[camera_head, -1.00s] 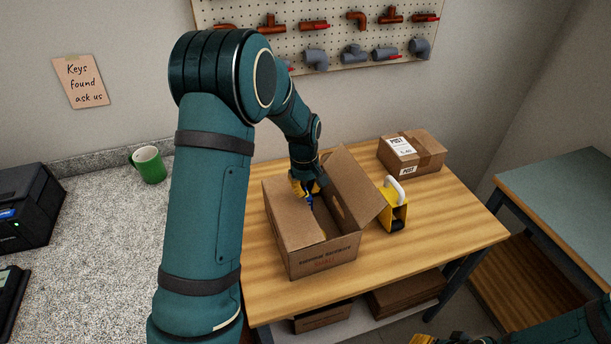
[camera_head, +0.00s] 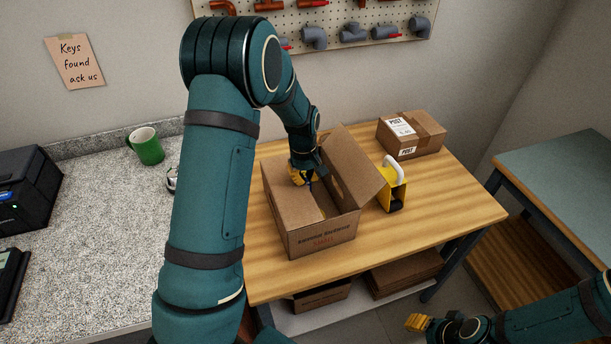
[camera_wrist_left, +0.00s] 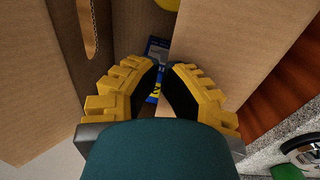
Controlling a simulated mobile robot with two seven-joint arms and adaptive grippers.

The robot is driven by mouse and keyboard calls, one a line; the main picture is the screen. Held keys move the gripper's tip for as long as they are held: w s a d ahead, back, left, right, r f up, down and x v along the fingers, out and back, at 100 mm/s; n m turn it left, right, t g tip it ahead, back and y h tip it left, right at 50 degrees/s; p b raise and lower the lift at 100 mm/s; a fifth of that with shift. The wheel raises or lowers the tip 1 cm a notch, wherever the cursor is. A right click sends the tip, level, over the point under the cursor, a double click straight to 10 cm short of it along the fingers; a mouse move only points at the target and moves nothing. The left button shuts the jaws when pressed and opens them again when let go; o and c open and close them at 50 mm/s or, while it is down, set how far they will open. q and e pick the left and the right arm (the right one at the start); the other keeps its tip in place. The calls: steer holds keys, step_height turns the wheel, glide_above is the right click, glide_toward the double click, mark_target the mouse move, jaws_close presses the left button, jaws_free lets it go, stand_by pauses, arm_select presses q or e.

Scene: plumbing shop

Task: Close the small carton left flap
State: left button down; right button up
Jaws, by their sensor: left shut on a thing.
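The small carton (camera_head: 318,240) stands open on the wooden bench. Its left flap (camera_head: 291,208) leans inward over the left part of the opening; in the left wrist view the flap (camera_wrist_left: 235,45) fills the right side. Its right flap (camera_head: 357,168) stands raised. My left gripper (camera_head: 303,177) is at the far part of the opening. In the left wrist view its fingers (camera_wrist_left: 162,72) are close together around the left flap's inner edge; the exact contact is hidden. A blue item shows inside the carton below. My right gripper (camera_head: 418,322) is low at the right, its fingers unclear.
A yellow device with a white handle (camera_head: 393,187) stands close to the carton's right. A taped parcel (camera_head: 411,134) is behind it. A green mug (camera_head: 146,146) stands on the speckled counter (camera_head: 90,230). The bench's right front (camera_head: 430,220) is clear.

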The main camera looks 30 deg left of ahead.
arm_select(q)
steer(key=shift+s+d+f, duration=0.15)
steer(key=shift+s+f, duration=0.1)
steer(key=shift+f, duration=0.05)
step_height(320, 180, up, 15)
steer(key=p, duration=0.4)
steer(key=shift+w+p, duration=0.25)
steer(key=shift+p, duration=0.15)
